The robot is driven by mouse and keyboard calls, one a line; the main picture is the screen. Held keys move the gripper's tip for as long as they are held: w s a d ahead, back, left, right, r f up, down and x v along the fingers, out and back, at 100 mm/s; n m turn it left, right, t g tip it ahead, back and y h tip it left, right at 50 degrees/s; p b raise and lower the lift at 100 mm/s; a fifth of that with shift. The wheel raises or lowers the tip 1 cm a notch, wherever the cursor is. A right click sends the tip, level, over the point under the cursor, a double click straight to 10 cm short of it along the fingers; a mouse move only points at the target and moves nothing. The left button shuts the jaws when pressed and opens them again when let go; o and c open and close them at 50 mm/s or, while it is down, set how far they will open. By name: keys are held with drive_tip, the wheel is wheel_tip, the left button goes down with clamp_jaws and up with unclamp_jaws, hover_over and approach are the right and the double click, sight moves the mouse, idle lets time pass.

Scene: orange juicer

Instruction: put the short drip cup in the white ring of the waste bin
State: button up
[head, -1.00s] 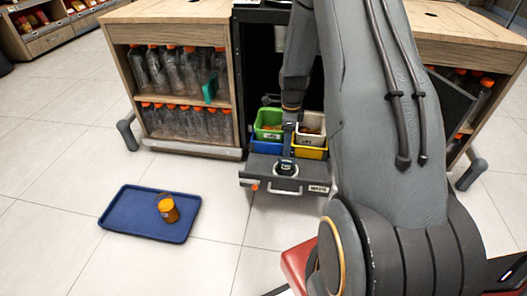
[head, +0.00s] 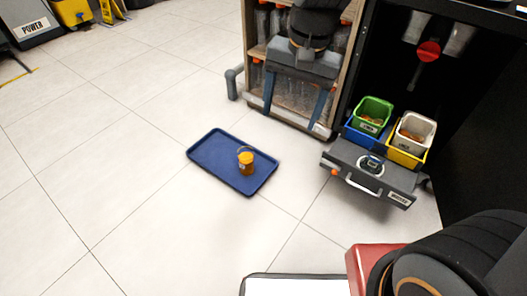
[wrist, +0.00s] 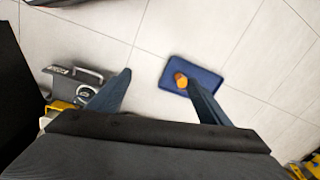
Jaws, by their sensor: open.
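A short amber-orange cup (head: 246,164) with a thin loop at its top stands on a blue tray (head: 212,168) on the floor. The cup (wrist: 181,81) also shows in the wrist view, close by the right finger. My gripper (head: 293,115) is open and empty, its fingers pointing down in front of the wooden cabinet, beyond the tray in the head view. In the wrist view my gripper (wrist: 160,80) has its fingers wide apart. The pulled-out waste bin drawer (head: 345,160) carries a round dark fitting with a pale ring (head: 373,162) on its top, right of the tray.
Green (head: 372,112), white (head: 413,133), blue and yellow small bins sit in the drawer behind the ring. A wooden cabinet (head: 252,40) with bottles stands behind my gripper. The tiled floor left of the tray is clear.

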drive_tip(key=s+a+r+n, duration=0.2)
drive_tip(key=s+n, duration=0.2)
drive_tip(key=s, duration=0.4)
drive_tip(key=s+a+r+n, duration=0.2)
drive_tip(key=s+n, duration=0.3)
drive_tip(key=s, duration=0.3)
drive_tip(key=shift+a+n+y, duration=0.3)
drive_tip(key=shift+a, duration=0.35)
drive_tip(key=d+r+m+h+p, duration=0.1)
drive_tip(key=d+r+m+p, duration=0.2)
drive_tip(key=d+r+p, duration=0.7)
drive_tip(key=d+r+m+h+p, duration=0.1)
drive_tip(key=d+r+p, duration=0.9)
drive_tip(key=p, duration=1.4)
drive_tip(key=shift+d+r+m+p, duration=0.35)
drive_tip(key=shift+r+m, duration=0.55)
drive_tip(key=shift+r, duration=1.95)
drive_tip(key=shift+s+a, duration=0.1)
